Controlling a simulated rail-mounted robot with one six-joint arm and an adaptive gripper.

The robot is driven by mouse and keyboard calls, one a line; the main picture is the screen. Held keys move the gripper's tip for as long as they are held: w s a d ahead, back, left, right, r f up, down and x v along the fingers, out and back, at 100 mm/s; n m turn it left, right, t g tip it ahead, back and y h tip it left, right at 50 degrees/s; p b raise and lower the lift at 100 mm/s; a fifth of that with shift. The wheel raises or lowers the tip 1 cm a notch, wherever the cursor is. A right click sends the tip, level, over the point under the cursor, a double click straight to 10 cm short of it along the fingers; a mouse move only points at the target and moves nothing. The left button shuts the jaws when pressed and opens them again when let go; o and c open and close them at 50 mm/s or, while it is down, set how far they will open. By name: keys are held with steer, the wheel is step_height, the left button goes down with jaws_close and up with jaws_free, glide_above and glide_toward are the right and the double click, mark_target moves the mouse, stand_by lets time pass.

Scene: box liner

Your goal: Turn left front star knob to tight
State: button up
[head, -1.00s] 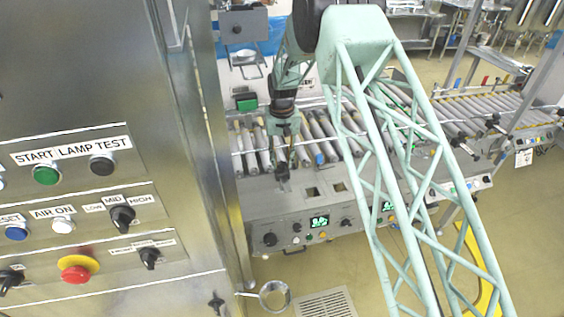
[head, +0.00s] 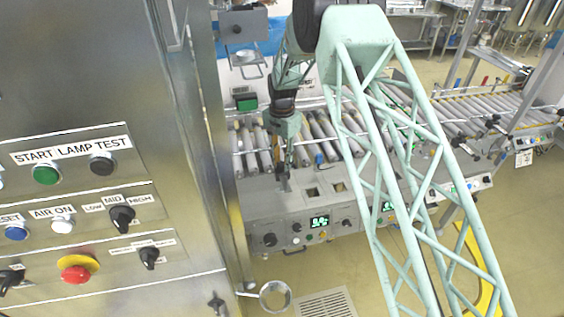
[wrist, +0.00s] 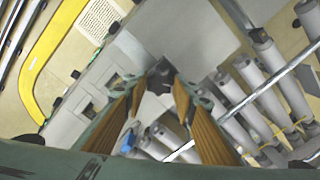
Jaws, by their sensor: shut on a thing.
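The dark star knob (wrist: 160,76) sits on the grey front deck of the conveyor, seen in the wrist view between my fingertips. My gripper (wrist: 158,88) points down at it, with a brown-padded finger on each side, and is shut on it. In the head view, my gripper (head: 285,172) reaches down to the deck at the left front of the rollers. The knob there is small and mostly hidden by the fingers. I cannot read any tight mark or the knob's angle.
The conveyor's rollers (head: 325,140) and a metal rail lie just behind my gripper. Square openings (head: 312,192) are to its right in the deck. A front panel with a green display (head: 319,222) and knobs is below. A steel cabinet (head: 90,80) with buttons stands at the left.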

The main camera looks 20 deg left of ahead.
mark_target(282, 164)
steer(key=m, duration=0.3)
steer(key=shift+m, duration=2.1)
steer(key=o, duration=0.9)
steer(key=shift+c, duration=0.2)
steer(key=shift+r, duration=0.15)
step_height(282, 164, up, 12)
